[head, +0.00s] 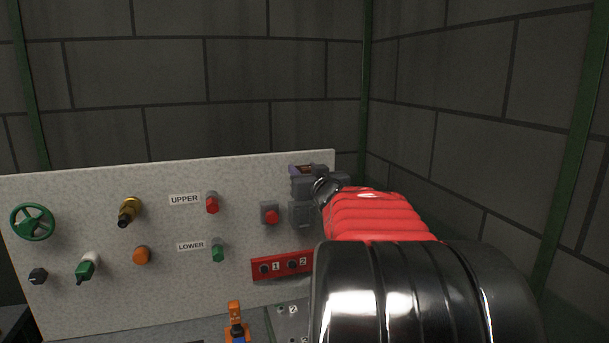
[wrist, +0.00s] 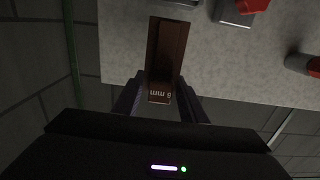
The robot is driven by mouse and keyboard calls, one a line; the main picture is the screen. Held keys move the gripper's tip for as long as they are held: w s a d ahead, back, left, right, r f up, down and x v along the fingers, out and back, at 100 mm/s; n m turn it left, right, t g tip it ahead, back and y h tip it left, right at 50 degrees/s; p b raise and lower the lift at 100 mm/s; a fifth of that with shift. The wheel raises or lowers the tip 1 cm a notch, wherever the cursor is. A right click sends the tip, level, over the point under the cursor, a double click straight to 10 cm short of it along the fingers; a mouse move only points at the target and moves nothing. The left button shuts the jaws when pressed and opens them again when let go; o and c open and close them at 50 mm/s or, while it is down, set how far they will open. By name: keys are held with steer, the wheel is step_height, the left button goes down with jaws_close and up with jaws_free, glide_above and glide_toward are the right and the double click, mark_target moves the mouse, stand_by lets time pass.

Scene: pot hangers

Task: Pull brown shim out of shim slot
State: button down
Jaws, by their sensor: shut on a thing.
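My gripper (wrist: 159,98) is shut on the brown shim (wrist: 166,50), a long flat piece with "6 mm" printed upside down near its close end. The shim lies between the two dark fingers and points away from the wrist. In the head view, my gripper (head: 306,184) is at the upper right of the pale panel, with a little brown showing at its top. A grey block (head: 301,215) on the panel just below the gripper looks like the shim slot. It is partly hidden, and I cannot tell whether the shim is still inside it.
The speckled panel (head: 165,285) carries a green wheel (head: 32,222), several knobs, a red button (head: 271,216) left of the grey block and a red plate marked 1 and 2 (head: 283,266). An orange part (head: 236,320) stands in front. Dark block walls close off the back and right.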

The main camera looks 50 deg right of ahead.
steer(key=shift+r, duration=0.3)
steer(key=shift+r, duration=0.35)
steer(key=shift+r, duration=0.2)
